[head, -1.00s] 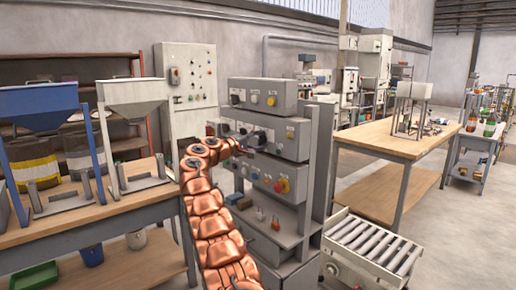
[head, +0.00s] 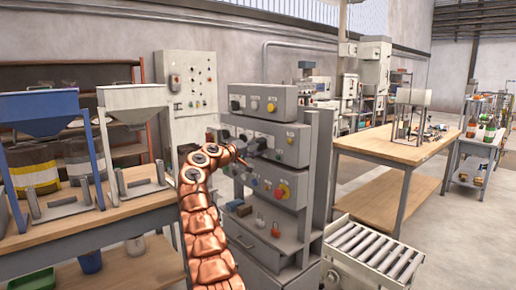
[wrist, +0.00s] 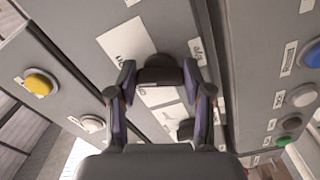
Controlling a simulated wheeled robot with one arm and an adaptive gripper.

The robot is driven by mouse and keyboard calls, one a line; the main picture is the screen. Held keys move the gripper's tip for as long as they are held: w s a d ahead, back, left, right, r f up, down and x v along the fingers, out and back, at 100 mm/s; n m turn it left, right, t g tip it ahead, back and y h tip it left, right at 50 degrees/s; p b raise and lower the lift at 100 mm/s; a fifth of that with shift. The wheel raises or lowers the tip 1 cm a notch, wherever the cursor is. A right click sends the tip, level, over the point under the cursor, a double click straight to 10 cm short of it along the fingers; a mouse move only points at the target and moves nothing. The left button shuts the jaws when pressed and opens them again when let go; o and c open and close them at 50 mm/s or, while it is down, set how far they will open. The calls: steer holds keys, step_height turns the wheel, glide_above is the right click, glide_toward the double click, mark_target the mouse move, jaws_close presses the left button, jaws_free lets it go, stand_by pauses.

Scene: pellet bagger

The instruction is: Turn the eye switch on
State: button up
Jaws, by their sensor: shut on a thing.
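My gripper (wrist: 160,78) has its two fingers on either side of a dark rotary knob (wrist: 160,66) on a grey panel in the wrist view. A white label beside the knob (wrist: 197,51) seems to read "eye", though it is tilted and small. Most of the knob shows between the fingertips; which way it is turned is not clear. In the head view my gripper (head: 240,157) is at the middle of the grey control cabinet, and the knob cannot be made out there.
A second dark knob (wrist: 186,129) sits close below the fingers. A yellow button (wrist: 40,83) is on the panel at left. The cabinet's upper box (head: 262,101) stands above my gripper. A roller conveyor (head: 374,252) is at right.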

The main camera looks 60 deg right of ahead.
steer(key=shift+f+m+p, duration=0.1)
steer(key=shift+m+p, duration=0.3)
steer(key=shift+m, duration=0.6)
steer(key=o, duration=1.2)
steer(key=shift+c, duration=0.2)
steer(key=shift+w+a, duration=0.1)
steer(key=shift+v, duration=0.8)
steer(key=shift+w+a, duration=0.15)
steer(key=shift+a, duration=0.55)
glide_toward(259, 147)
steer(key=shift+v, duration=1.15)
